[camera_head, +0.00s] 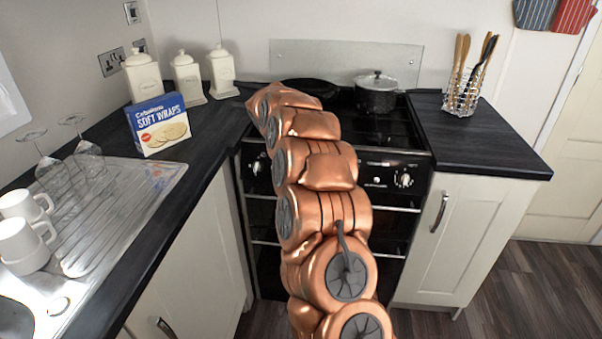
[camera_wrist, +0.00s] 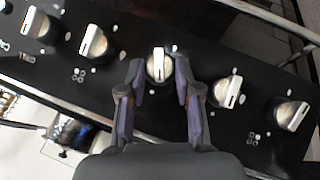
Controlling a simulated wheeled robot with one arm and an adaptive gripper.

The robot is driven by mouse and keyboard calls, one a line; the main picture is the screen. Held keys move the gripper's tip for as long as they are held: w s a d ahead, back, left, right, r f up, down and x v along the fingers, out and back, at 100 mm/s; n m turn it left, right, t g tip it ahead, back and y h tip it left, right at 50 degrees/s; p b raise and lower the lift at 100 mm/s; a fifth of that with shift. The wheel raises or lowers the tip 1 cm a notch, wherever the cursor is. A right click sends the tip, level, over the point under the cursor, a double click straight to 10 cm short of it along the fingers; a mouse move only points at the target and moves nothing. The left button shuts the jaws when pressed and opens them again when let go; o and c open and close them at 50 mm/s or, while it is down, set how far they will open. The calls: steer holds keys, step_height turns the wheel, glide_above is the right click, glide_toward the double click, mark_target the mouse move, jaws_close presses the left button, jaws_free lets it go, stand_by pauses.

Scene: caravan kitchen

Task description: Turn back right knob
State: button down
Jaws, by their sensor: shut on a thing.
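The black stove front panel (camera_wrist: 200,45) carries a tilted row of silver and white knobs in the wrist view. My gripper (camera_wrist: 160,72) has its two fingers on either side of the middle knob (camera_wrist: 159,62) and is shut on it. Two knobs lie to the left, the nearer one (camera_wrist: 93,42) free of the fingers. Two more lie to the right, the nearer one (camera_wrist: 227,92) beside my right finger. In the head view a knob (camera_head: 403,180) shows at the panel's right end. My copper arm hides my gripper and the panel's middle there.
A lidded pot (camera_head: 376,97) and a dark pan (camera_head: 308,84) stand on the stove. A utensil holder (camera_head: 462,92) stands on the right counter. The left counter holds canisters (camera_head: 187,78), a wraps box (camera_head: 158,124), glasses and mugs. Oven rails (camera_wrist: 285,20) run near the panel.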

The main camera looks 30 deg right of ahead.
steer(key=shift+a+f+n+g+h+b, duration=0.15)
steer(key=shift+a+f+n+h+b, duration=0.1)
steer(key=shift+n+h+b, duration=1.1)
steer(key=shift+a+f+n+g+h+b, duration=0.1)
steer(key=shift+a+f+n+h+b, duration=0.15)
steer(key=shift+n+h+b, duration=1.1)
steer(key=shift+a+f+n+g+h+b, duration=0.25)
steer(key=shift+n+h+b, duration=0.4)
steer(key=shift+n+h, duration=1.25)
steer(key=shift+d+n, duration=0.1)
steer(key=shift+n, duration=0.2)
steer(key=c, duration=0.8)
jaws_free()
steer(key=shift+w, duration=0.1)
step_height(320, 180, up, 10)
steer(key=shift+r, duration=0.1)
